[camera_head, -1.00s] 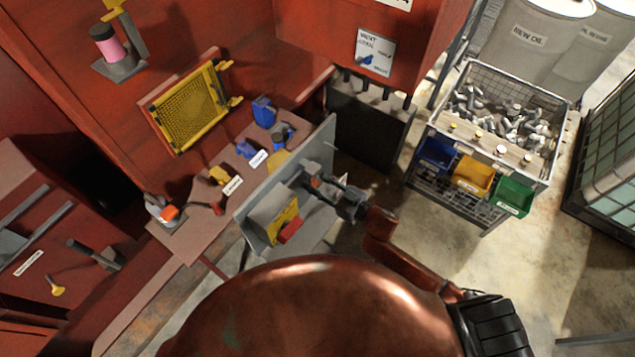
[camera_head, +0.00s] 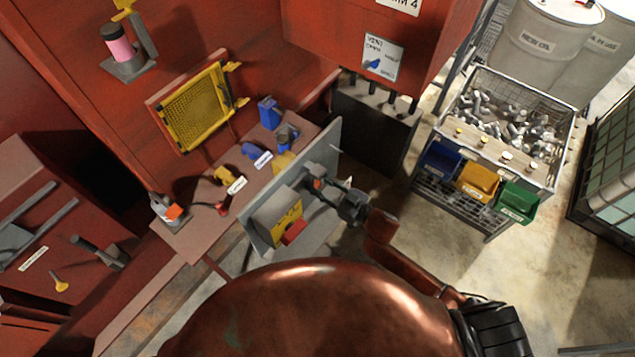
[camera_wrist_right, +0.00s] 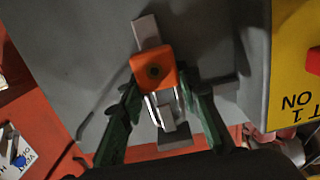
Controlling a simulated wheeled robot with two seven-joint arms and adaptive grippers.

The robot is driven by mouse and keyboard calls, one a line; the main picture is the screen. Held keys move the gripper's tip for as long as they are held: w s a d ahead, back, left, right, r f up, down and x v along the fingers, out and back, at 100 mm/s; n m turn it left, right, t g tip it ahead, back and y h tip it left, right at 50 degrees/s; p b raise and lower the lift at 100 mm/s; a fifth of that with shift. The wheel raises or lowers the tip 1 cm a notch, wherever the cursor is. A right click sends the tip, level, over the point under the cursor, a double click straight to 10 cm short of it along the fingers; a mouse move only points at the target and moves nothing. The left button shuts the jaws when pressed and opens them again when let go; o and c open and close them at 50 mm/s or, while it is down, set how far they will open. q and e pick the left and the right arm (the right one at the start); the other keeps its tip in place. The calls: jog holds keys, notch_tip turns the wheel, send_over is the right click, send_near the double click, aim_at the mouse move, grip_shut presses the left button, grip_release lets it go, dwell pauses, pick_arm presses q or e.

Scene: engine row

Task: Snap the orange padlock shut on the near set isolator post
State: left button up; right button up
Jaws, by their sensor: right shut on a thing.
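The orange padlock (camera_wrist_right: 154,71) is between the green-edged fingers of my right gripper (camera_wrist_right: 160,88) in the right wrist view, its silver shackle (camera_wrist_right: 151,110) toward the bottom of the picture. A pale metal piece (camera_wrist_right: 169,112) shows at the shackle; I cannot tell whether the shackle goes around it or is closed. In the head view the padlock is a small orange spot (camera_head: 317,184) at my right gripper (camera_head: 326,190), close to the grey isolator panel (camera_head: 262,205). The panel carries a yellow plate (camera_head: 287,222) and red switch (camera_head: 294,232). My left gripper is out of view.
Left of the panel, a bench (camera_head: 215,205) holds blue and yellow items and a stand with an orange part (camera_head: 173,212). A wire-sided cart (camera_head: 500,150) with coloured bins stands right. Floor between panel and cart is clear.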

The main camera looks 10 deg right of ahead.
jog(key=shift+r+p, duration=1.1)
jog(key=shift+r, duration=0.2)
jog(key=shift+f, duration=0.55)
jog(key=o, duration=1.3)
jog(key=v, duration=1.2)
